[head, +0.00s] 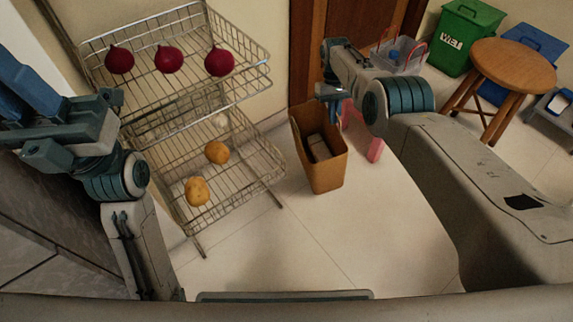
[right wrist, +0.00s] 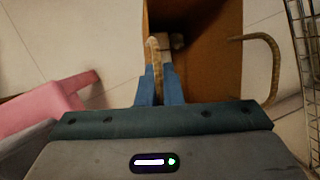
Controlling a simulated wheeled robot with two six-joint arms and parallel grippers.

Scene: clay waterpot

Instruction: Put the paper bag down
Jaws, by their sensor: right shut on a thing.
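The brown paper bag (head: 335,175) hangs upright and open-topped below my right gripper (head: 328,91) in the head view. A pale item (head: 318,147) shows inside it. In the right wrist view my right gripper (right wrist: 160,88) is shut on one looped handle of the paper bag (right wrist: 215,70). The other handle (right wrist: 272,60) stands free at the right. I cannot tell whether the bag's base touches the floor. My left gripper (head: 30,88) is at the left edge of the head view, far from the bag; its jaw opening is unclear.
A two-tier wire rack (head: 265,165) with beets and potatoes stands left of the bag. A pink stool (head: 375,149) is close behind the bag on the right. A round wooden stool (head: 513,65) and green bin (head: 467,35) stand farther right. The floor (head: 330,235) in front is clear.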

